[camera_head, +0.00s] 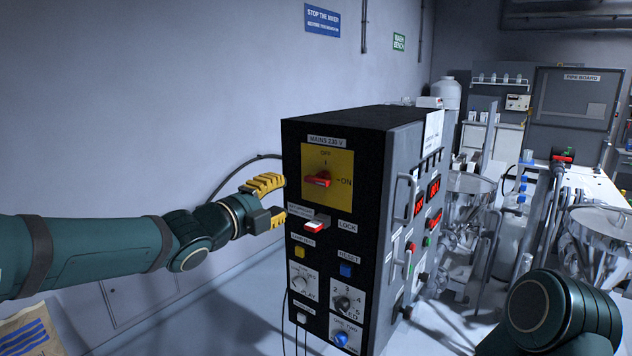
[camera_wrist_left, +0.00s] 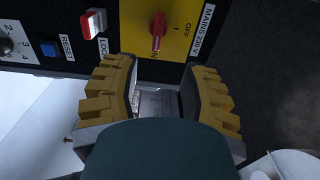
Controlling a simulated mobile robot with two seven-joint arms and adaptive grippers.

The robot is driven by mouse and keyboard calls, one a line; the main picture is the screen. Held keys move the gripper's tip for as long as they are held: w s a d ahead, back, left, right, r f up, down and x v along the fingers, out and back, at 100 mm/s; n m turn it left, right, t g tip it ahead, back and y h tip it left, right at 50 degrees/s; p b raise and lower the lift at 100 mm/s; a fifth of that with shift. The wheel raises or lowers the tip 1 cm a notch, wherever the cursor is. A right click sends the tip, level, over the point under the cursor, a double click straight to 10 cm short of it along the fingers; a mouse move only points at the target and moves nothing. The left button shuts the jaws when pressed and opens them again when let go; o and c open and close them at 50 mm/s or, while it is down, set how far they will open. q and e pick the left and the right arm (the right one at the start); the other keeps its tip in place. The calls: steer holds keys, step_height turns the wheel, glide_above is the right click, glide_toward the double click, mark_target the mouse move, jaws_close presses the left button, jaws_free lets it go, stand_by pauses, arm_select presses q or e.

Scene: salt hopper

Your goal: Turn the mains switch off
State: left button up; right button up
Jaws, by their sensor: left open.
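The mains switch (camera_head: 318,180) is a red rotary handle on a yellow plate (camera_head: 341,161), high on the black front of a control cabinet. Its handle lies roughly level, toward the ON mark at the right; OFF is marked at the top. My left gripper (camera_head: 275,200) is open and empty, just left of the plate, its yellow fingers apart from the handle. In the left wrist view the switch handle (camera_wrist_left: 158,30) shows beyond the gap between the open fingers (camera_wrist_left: 160,70). My right arm shows at the lower right; its gripper is out of view.
Below the plate are a red-and-white lock switch (camera_head: 315,226), a yellow button (camera_head: 299,252), a blue reset button (camera_head: 346,270) and several dials. The cabinet's grey side has handles and red displays. Steel hoppers (camera_head: 468,200) stand behind at the right. The wall side at left is open.

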mark_target(314, 181)
arm_select(q)
steer(key=p+x, duration=0.1)
steer(key=x, duration=1.2)
steer(key=shift+f, duration=0.1)
steer(key=shift+s, duration=0.1)
jaws_close()
